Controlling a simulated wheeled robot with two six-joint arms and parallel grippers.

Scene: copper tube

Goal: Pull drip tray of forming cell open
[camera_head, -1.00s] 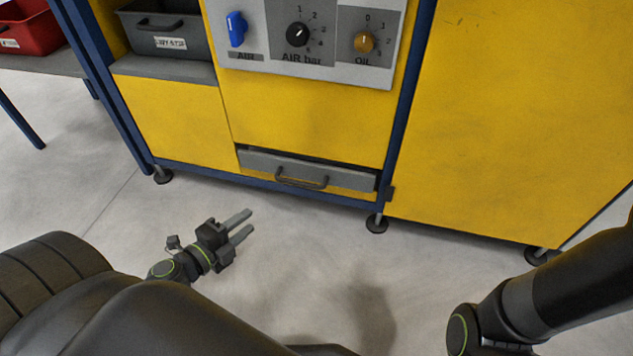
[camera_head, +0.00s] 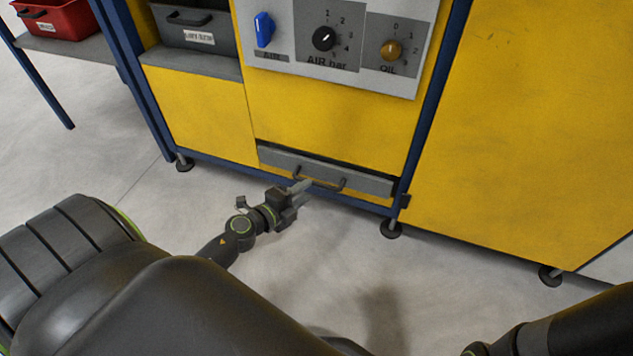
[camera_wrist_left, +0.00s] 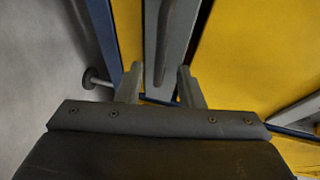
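The drip tray (camera_head: 365,183) is a long grey drawer front low in the yellow forming cell (camera_head: 330,105), with a dark gap above it. Its dark bar handle (camera_head: 322,184) sits on the front. My left gripper (camera_head: 303,190) is just in front of the handle's left part. In the left wrist view the fingers (camera_wrist_left: 158,88) are apart, with the grey tray front and handle (camera_wrist_left: 163,45) between and beyond them. I cannot tell whether they touch the handle. My right arm (camera_head: 560,325) shows at the bottom right; its gripper is out of view.
A panel (camera_head: 345,75) with a blue lever and two knobs is above the tray. A grey bin (camera_head: 195,32) and a red bin (camera_head: 60,20) stand at upper left. Cell feet (camera_head: 391,229) rest on the floor. The floor before the cell is clear.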

